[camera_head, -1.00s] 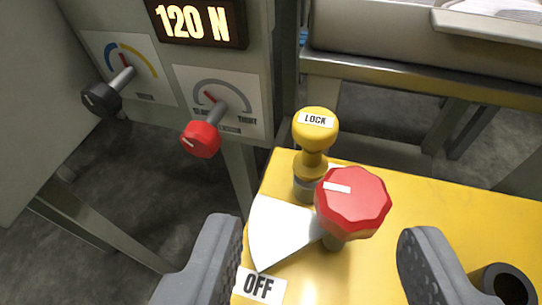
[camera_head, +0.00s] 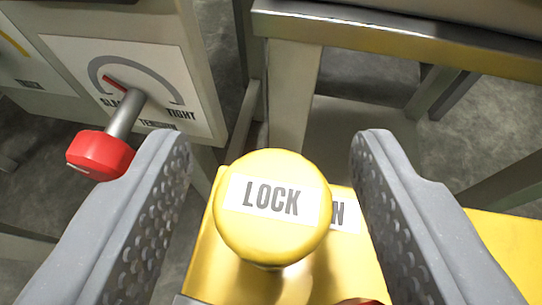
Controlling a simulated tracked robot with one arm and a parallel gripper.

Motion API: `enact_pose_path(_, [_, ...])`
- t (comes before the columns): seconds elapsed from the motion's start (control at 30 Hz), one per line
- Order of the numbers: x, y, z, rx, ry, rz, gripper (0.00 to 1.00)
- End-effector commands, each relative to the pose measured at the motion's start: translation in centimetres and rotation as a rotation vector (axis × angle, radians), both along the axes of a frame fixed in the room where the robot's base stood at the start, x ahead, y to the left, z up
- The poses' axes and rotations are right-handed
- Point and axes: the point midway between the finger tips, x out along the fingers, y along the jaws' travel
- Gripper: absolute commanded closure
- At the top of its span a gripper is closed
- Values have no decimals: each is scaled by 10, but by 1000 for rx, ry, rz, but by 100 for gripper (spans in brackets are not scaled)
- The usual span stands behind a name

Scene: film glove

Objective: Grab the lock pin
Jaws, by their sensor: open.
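The lock pin (camera_head: 272,235) has a round yellow knob with a white LOCK label. It stands upright on the yellow panel (camera_head: 505,250), near the panel's far end. My gripper (camera_head: 272,145) is open, with one grey finger on each side of the knob. A gap shows between the knob and each finger, and neither seems to touch it. The knob hides its own stem and base.
A sliver of the red knob (camera_head: 360,301) shows at the bottom edge, close to the lock pin. A red-tipped tension lever (camera_head: 100,155) on the grey cabinet is left of my left finger. A metal frame (camera_head: 400,45) crosses behind.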

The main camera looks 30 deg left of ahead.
Motion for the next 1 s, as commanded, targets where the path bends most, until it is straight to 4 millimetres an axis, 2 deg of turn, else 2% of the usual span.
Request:
enact_pose_path(0.23, [1, 1, 0, 0, 0, 0, 51])
enact_pose_path(0.4, [1, 1, 0, 0, -1, 0, 95])
enact_pose_path(0.77, [1, 1, 1, 0, -1, 0, 96])
enact_pose_path(1.0, [2, 1, 16, -1, -3, 1, 96])
